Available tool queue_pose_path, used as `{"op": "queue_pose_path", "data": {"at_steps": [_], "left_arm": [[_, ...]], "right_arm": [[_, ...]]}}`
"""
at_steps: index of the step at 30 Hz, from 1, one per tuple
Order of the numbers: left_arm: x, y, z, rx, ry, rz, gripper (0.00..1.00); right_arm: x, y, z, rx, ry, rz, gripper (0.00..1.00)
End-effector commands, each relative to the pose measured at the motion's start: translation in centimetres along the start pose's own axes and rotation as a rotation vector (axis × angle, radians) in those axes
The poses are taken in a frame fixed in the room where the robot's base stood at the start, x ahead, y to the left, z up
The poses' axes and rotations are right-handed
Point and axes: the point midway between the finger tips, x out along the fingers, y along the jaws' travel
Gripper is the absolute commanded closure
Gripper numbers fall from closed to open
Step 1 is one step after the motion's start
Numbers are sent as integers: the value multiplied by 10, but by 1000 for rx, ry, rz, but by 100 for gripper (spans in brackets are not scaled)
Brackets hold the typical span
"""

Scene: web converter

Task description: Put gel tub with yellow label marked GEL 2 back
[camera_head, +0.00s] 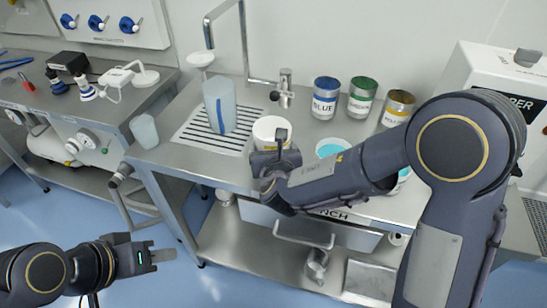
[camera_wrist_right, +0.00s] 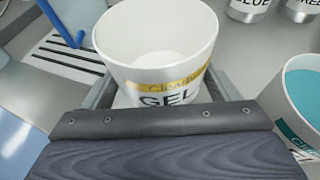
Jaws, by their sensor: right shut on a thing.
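The gel tub (camera_head: 272,129) is a white, open-topped tub at the middle of the bench, near its front edge. In the right wrist view the tub (camera_wrist_right: 155,50) shows a yellow band and the black letters GEL; any number is hidden behind my gripper. My right gripper (camera_head: 276,153) is shut on the tub, with its fingers on either side. I cannot tell whether the tub's base touches the bench. My left gripper (camera_head: 160,256) is low at the lower left, over the floor and away from the bench; its finger gap is not clear.
A drain grille (camera_head: 205,140) with a tall translucent jug (camera_head: 220,105) is left of the tub. A tub of turquoise gel (camera_head: 330,147) stands to the right. BLUE (camera_head: 325,98), green (camera_head: 361,97) and yellow-label (camera_head: 397,107) cans stand behind. A smaller beaker (camera_head: 144,131) is at the left corner.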

Motion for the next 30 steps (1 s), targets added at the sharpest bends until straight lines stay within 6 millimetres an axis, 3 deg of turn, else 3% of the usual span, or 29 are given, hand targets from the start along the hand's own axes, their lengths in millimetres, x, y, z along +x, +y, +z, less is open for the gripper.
{"op": "queue_pose_path", "data": {"at_steps": [6, 20, 21, 25, 30], "left_arm": [[3, -1, 2, 0, 0, 0, 64], [8, -4, 4, 0, 0, 0, 64], [8, -3, 4, 0, 0, 0, 64], [6, -3, 3, 0, 0, 0, 64], [6, -3, 3, 0, 0, 0, 64]], "right_arm": [[15, -1, -29, -2, 3, -1, 53], [17, -1, -35, 1, 0, 0, 53], [17, -1, -35, 0, 1, 0, 17], [17, -1, -34, 0, 1, 0, 0], [17, -1, -34, 0, 1, 0, 0]]}}
